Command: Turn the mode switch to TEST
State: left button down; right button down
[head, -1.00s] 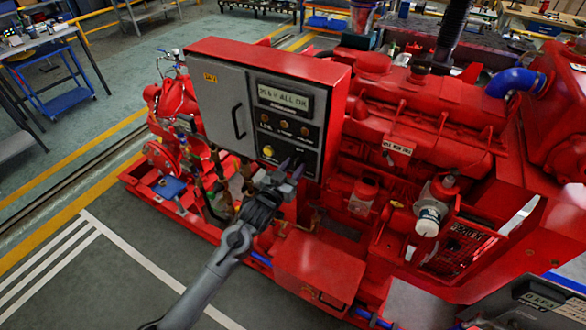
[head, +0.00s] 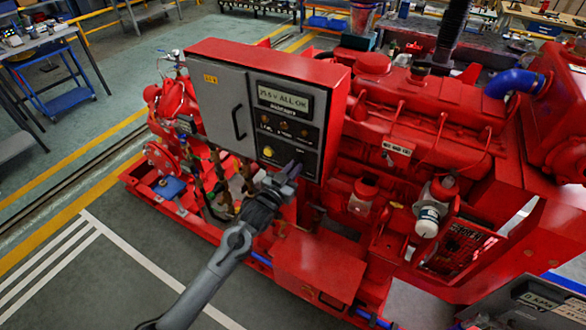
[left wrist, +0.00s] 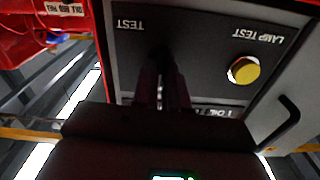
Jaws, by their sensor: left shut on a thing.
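The red control box has a dark panel (head: 308,133) with a display, a row of small amber lamps and a yellow lamp-test button (head: 267,152). My left gripper (head: 291,170) is at the panel's lower right, shut on the mode switch, which its fingers hide. In the left wrist view the panel appears upside down. My dark fingers (left wrist: 163,82) cover the switch there, with the TEST label (left wrist: 130,25) close by. The yellow button (left wrist: 244,70) is apart from the fingers. The switch's pointing direction cannot be seen. My right gripper is not in view.
The grey cabinet door (head: 221,108) with its black handle is left of the panel. The red engine (head: 420,120) fills the right side. A red box (head: 318,268) sits below my gripper. Floor (head: 90,285) is free at the lower left.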

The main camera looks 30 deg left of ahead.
pick_arm(q)
jog(key=shift+d+f+m+p, duration=0.1)
jog(key=shift+m+p, duration=1.25)
jog(key=shift+m, duration=2.85)
jog(key=shift+d+f+m+p, duration=0.1)
jog(key=shift+m+p, duration=1.2)
jog(key=shift+m, duration=2.9)
jog(key=c, duration=1.2)
grip_release()
jog(key=shift+o, duration=0.2)
